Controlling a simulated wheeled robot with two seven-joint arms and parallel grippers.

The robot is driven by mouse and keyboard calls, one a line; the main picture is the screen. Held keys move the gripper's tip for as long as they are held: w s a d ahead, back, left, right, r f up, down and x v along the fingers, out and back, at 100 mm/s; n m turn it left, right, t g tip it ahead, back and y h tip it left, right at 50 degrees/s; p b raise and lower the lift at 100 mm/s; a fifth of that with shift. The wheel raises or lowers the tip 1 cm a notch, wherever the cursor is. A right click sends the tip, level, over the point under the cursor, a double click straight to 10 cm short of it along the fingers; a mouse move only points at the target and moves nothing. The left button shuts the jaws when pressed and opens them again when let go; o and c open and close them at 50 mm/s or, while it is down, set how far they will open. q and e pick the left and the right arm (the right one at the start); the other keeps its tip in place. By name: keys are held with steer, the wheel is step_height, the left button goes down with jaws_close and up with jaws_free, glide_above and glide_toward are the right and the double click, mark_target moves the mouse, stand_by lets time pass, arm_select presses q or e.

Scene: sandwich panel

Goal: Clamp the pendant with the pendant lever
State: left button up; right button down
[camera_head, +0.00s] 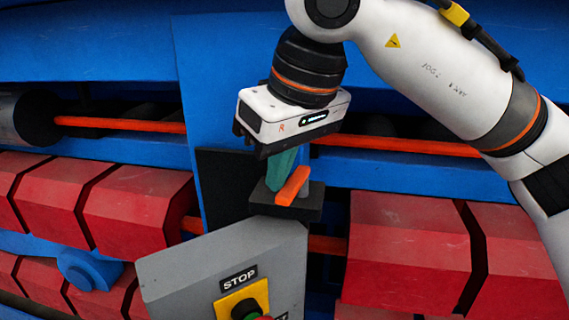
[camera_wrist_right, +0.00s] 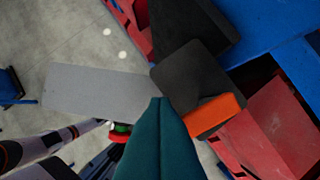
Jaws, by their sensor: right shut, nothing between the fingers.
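The pendant (camera_head: 180,268) is a grey box with a STOP label and a button on a yellow plate, low in the middle of the head view. Its grey top shows in the wrist view (camera_wrist_right: 95,90). The pendant lever (camera_head: 293,186) is a short orange bar on a dark block (camera_head: 262,203) just above the pendant; it also shows in the wrist view (camera_wrist_right: 214,114). My right gripper (camera_head: 277,186) has teal fingers, shut and empty, just left of the lever. In the wrist view the fingertips (camera_wrist_right: 160,101) overlap the block's edge; I cannot tell whether they touch the lever. My left gripper is out of view.
A blue frame (camera_head: 220,60) stands behind, with a horizontal orange rod (camera_head: 120,125) crossing it. Red blocks (camera_head: 410,240) line both sides, close to the pendant. A black plate (camera_head: 222,185) is left of the fingers. Grey floor (camera_wrist_right: 70,40) shows in the wrist view.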

steer(key=shift+d, duration=0.2)
steer(key=shift+a, duration=0.85)
steer(key=shift+s+a, duration=0.15)
steer(key=shift+s, duration=0.25)
steer(key=shift+s+d, duration=0.2)
steer(key=shift+s, duration=0.05)
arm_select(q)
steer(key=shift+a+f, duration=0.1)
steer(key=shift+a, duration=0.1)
arm_select(e)
steer(key=shift+a, duration=0.1)
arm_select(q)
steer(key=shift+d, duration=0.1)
